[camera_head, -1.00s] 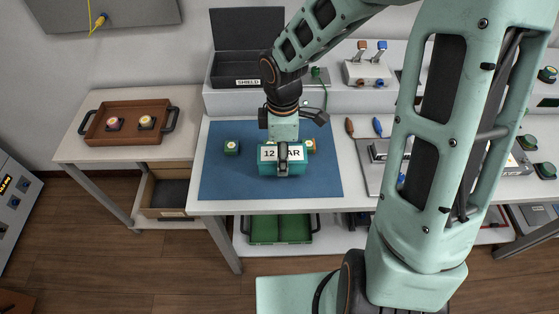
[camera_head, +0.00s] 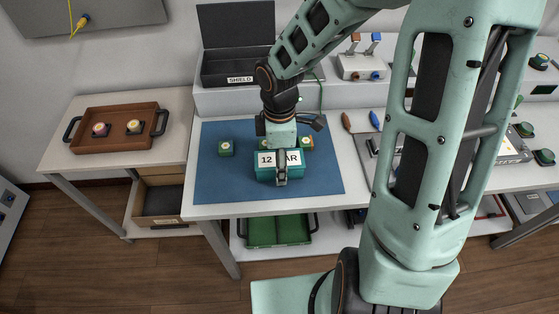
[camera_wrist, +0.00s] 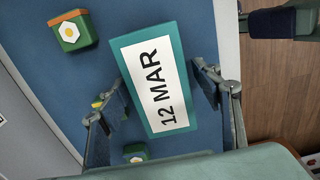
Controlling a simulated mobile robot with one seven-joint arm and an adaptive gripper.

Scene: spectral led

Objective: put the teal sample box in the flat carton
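The teal sample box (camera_head: 266,172) with a white "12 MAR" label stands on the blue mat (camera_head: 215,185). It also shows in the wrist view (camera_wrist: 127,62), lying slantwise between the fingers. My gripper (camera_head: 281,168) is above and around it, pointing down. In the wrist view my gripper (camera_wrist: 163,95) is open, one finger on each side of the box, with a narrow gap showing on both sides. Part of the label is hidden by the gripper in the head view. I cannot pick out a flat carton in these frames.
Small green boxes stand on the mat left (camera_head: 226,149) and right (camera_head: 307,143) of the teal box. A brown handled tray (camera_head: 115,143) sits on the left side table. A dark SHIELD case (camera_head: 232,66) is behind. A green tray (camera_head: 277,232) lies below.

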